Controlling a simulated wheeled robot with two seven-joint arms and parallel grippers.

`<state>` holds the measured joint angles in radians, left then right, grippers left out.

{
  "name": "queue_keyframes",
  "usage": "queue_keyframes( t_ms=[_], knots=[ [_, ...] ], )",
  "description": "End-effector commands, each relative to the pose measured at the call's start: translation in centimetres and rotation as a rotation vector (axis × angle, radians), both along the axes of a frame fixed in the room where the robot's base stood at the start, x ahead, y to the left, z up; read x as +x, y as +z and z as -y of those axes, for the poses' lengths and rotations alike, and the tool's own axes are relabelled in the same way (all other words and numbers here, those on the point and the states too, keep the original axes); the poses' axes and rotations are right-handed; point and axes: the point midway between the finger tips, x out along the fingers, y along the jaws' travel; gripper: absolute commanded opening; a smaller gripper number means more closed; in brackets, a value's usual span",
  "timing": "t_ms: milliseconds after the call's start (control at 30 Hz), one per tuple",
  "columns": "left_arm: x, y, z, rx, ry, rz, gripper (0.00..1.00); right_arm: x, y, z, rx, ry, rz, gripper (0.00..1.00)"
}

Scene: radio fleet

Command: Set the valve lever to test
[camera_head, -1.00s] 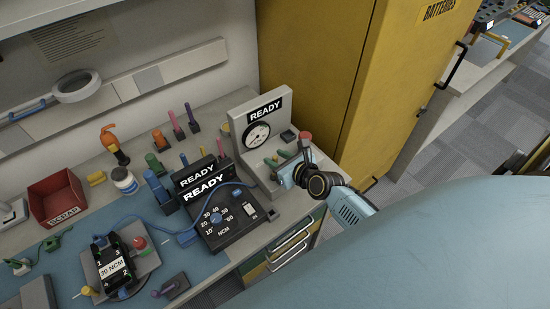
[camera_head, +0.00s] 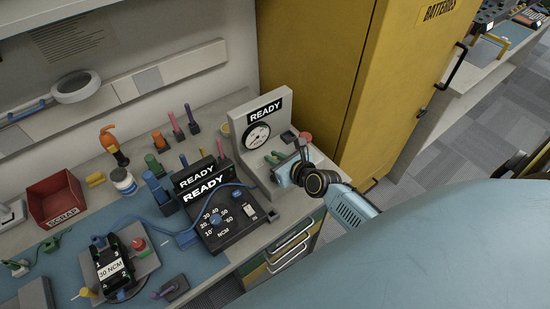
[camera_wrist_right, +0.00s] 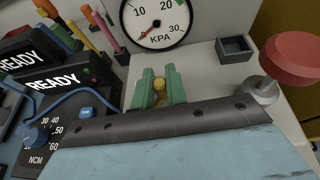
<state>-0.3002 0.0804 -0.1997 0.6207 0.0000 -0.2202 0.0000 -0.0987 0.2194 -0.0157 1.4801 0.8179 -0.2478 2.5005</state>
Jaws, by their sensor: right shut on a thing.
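The test unit (camera_head: 285,117) is a pale stand with a READY sign and a round KPA gauge (camera_head: 257,136). My right gripper (camera_head: 276,157) is over its base, in front of the gauge. In the right wrist view its two green fingertips (camera_wrist_right: 158,90) are closed around a small yellow, rounded piece (camera_wrist_right: 159,84), which looks like the valve lever's end. The rest of the lever and any position marks are hidden by the fingers and the gripper body. The gauge (camera_wrist_right: 154,18) needle points low, left of the 10. My left gripper is not in view.
A red knob (camera_wrist_right: 296,57) on a metal stem stands close right of the gripper, with a small dark tray (camera_wrist_right: 235,48) behind. A black NCM box (camera_head: 232,222) with a blue dial is to the left. A yellow cabinet (camera_head: 330,60) rises at the right.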

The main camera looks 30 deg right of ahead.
Motion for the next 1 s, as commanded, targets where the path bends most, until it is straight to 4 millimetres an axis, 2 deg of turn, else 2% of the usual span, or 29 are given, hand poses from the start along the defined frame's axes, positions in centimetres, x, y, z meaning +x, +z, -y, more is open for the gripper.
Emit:
queue_keyframes(
  t_ms=[600,1000],
  knots=[
    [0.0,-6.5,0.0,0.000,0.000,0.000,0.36,0.8,-0.4,-1.5,-0.001,0.374,0.001,0.00],
    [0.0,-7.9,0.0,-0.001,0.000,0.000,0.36,0.8,-0.1,-2.3,0.001,0.543,0.000,0.00]
  ],
)
